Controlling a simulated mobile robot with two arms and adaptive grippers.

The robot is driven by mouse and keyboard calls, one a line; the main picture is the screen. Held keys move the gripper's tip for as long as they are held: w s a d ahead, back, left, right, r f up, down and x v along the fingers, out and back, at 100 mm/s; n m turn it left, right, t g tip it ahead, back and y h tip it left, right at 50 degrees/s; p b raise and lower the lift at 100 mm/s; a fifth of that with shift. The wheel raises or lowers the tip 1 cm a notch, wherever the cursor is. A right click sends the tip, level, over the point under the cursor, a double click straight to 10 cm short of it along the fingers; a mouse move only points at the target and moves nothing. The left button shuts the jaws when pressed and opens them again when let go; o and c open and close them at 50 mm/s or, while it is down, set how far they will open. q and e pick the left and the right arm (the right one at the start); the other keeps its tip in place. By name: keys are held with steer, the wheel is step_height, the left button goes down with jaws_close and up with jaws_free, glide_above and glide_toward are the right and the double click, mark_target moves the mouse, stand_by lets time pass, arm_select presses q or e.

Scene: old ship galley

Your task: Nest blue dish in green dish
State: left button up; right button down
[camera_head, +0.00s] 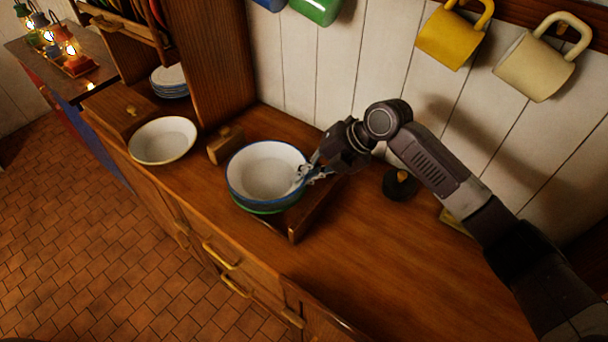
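The blue dish (262,172), white inside with a blue rim, sits inside the green dish (262,209). Only a green band of the lower dish shows beneath it; the rest is hidden. The stack looks about level on the wooden counter. My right gripper (306,175) is at the right side of the blue dish's rim, with fingertips over and beside the rim. Whether the fingers grip the rim or stand slightly open is too small to tell. My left gripper is not in view.
A wooden tray edge (312,213) stands right of the dishes and a wooden block (225,145) behind left. A cream bowl (163,140) is farther left. A dark round object (399,186) lies to the right. Mugs hang above. The front right counter is clear.

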steer(key=shift+f+b, duration=0.3)
steer(key=shift+f, duration=0.05)
steer(key=c, duration=2.1)
jaws_free()
steer(key=shift+f, duration=0.1)
steer(key=shift+r+p, duration=2.55)
steer(key=shift+r, duration=1.6)
